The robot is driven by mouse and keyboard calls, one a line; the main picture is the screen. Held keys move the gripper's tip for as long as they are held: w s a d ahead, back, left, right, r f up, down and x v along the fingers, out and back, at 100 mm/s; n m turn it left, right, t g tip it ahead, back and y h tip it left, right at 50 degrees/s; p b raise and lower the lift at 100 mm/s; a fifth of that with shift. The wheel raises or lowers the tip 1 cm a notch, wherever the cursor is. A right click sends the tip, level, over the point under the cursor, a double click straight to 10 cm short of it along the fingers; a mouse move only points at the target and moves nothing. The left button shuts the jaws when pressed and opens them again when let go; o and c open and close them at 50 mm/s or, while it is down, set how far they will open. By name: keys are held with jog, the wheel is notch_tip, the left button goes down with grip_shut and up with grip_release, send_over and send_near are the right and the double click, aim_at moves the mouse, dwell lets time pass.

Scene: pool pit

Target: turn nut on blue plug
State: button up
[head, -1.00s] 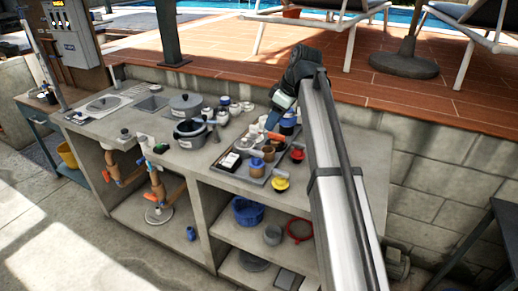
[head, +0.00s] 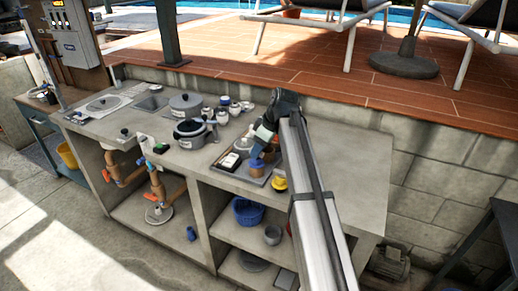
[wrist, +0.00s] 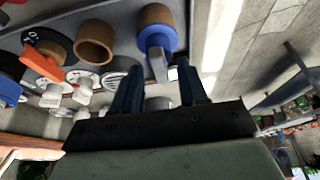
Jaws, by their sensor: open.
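In the wrist view a blue plug (wrist: 161,38) with a grey tab sits against a brown cylinder (wrist: 156,13), which may be its nut. My gripper (wrist: 158,82) is open and empty, with its two blue fingers pointing toward this plug. The grey tab appears between the fingertips, but I cannot tell whether they touch it. In the head view my gripper (head: 256,151) is low over the tray on the counter, beside a brown cup (head: 257,168). My arm hides part of the tray in the head view.
In the wrist view, another brown cup (wrist: 96,42) and an orange-handled part (wrist: 42,64) stand left of the plug. In the head view, a yellow part (head: 280,185) is at the tray's front right, and pots (head: 190,133) stand left. The counter's right end is clear.

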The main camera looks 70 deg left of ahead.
jog(key=shift+f, duration=0.15)
grip_shut()
dwell(0.4)
